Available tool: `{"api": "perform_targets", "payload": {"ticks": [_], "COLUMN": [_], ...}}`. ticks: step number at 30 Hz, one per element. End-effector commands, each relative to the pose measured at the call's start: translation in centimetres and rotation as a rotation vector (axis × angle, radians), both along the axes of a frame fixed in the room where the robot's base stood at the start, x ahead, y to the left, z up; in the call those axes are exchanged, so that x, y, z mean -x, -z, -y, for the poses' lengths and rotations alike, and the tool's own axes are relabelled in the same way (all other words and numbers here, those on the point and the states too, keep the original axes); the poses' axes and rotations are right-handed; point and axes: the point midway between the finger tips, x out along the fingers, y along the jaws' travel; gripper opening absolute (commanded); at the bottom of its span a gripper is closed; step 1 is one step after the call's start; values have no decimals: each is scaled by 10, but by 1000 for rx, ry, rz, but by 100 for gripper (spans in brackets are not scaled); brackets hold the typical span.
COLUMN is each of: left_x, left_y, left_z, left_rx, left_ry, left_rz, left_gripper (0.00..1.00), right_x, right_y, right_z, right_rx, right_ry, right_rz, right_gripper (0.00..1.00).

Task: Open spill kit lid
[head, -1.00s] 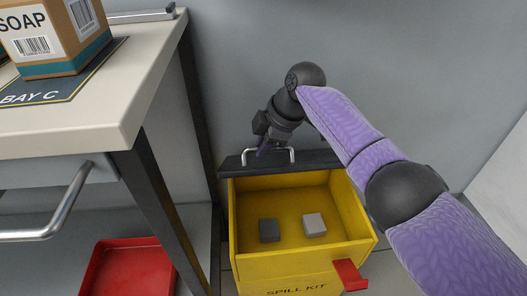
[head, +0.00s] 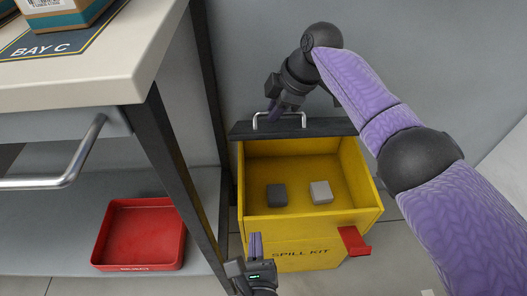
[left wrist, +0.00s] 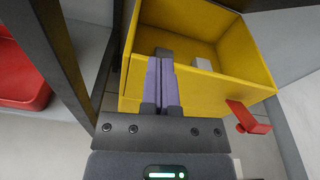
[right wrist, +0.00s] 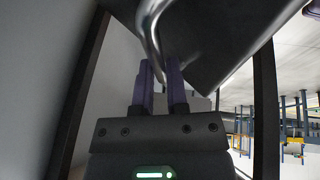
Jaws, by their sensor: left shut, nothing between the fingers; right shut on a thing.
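The yellow spill kit (head: 310,228) stands on the floor with its top open. Its dark lid (head: 325,127) is raised along the back edge, with a silver handle (head: 280,117). My right gripper (head: 281,108) is shut on the handle, which also shows in the right wrist view (right wrist: 152,35). A dark block (head: 276,195) and a light grey block (head: 321,192) lie inside the kit. My left gripper (head: 255,243) is shut and empty, at the kit's front left; in the left wrist view its fingers (left wrist: 162,68) point towards the kit.
A red latch-like piece (head: 354,241) sticks out at the kit's front right. A bench (head: 90,85) with a dark leg (head: 180,170) stands close on the left. A red tray (head: 140,235) lies on its lower shelf. A grey wall is behind the kit.

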Motion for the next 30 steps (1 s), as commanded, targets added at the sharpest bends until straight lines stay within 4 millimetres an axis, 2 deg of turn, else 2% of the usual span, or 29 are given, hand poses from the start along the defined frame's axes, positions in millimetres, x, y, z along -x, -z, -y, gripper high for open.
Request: {"api": "perform_targets", "payload": {"ticks": [1,3,6,11,21,30], "left_x": [-1,0,0,-22,-96,-120], "left_y": [-26,-54,-73,-78,-86,-114], "left_z": [10,18,22,22,22,22], "left_rx": [-58,-126,-170,-179,-177,-174], "left_ry": [3,-4,-17,-20,-18,-17], "left_rz": [95,194,261,272,268,264], "left_gripper": [0,0,0,0,0,0], "right_x": [-1,-1,-1,0,0,0], "right_y": [3,3,3,3,3,3], "right_z": [2,2,2,2,2,2], "right_rx": [4,4,4,4,4,4], "right_ry": [4,4,4,4,4,4], "right_rz": [0,0,0,0,0,0], "right_gripper": [0,0,0,0,0,0]}}
